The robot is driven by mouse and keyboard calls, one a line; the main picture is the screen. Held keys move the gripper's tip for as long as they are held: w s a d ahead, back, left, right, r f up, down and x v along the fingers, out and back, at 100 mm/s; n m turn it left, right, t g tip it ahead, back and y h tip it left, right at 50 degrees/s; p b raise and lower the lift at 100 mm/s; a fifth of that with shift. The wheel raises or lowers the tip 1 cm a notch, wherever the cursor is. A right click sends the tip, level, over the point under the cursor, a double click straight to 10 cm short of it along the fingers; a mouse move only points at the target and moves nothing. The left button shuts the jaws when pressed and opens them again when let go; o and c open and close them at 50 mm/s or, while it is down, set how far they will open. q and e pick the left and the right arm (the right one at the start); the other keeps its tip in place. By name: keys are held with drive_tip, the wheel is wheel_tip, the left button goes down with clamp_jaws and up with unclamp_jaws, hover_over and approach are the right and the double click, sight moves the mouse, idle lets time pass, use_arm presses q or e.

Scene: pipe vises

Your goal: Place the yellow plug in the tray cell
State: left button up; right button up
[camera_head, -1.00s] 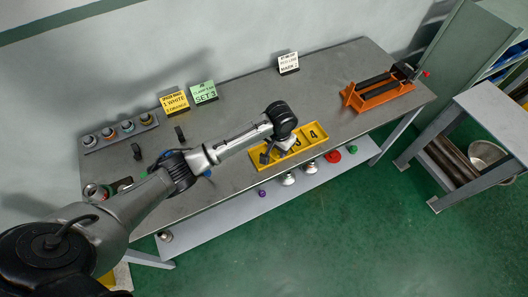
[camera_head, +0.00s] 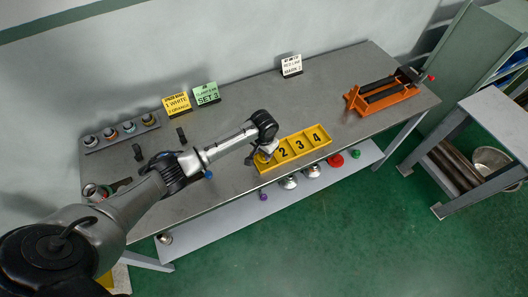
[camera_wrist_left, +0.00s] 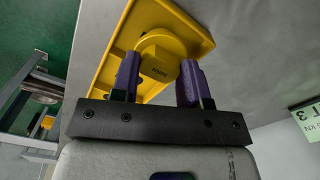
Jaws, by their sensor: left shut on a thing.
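The yellow tray (camera_head: 322,148) lies near the front edge of the bench, with cells marked 2, 3 and 4 showing. My left gripper (camera_head: 263,158) is at the tray's left end, over the cell left of 2, whose number is hidden. In the left wrist view, the purple fingertips of my left gripper (camera_wrist_left: 160,82) are shut on the yellow plug (camera_wrist_left: 161,66). The tray (camera_wrist_left: 113,52) lies beneath and around the plug there. I cannot tell whether the plug touches the tray floor. My right gripper is not in view.
An orange vise (camera_head: 382,93) stands at the bench's right end. Sign cards (camera_head: 206,94) stand along the back. A rack of round parts (camera_head: 120,130) is at the left. Several coloured plugs sit on the lower shelf (camera_head: 220,215). The middle of the bench is clear.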

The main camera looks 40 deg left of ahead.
use_arm(q)
drive_tip(key=shift+f, duration=0.1)
drive_tip(key=o, duration=1)
drive_tip(key=shift+f, duration=0.1)
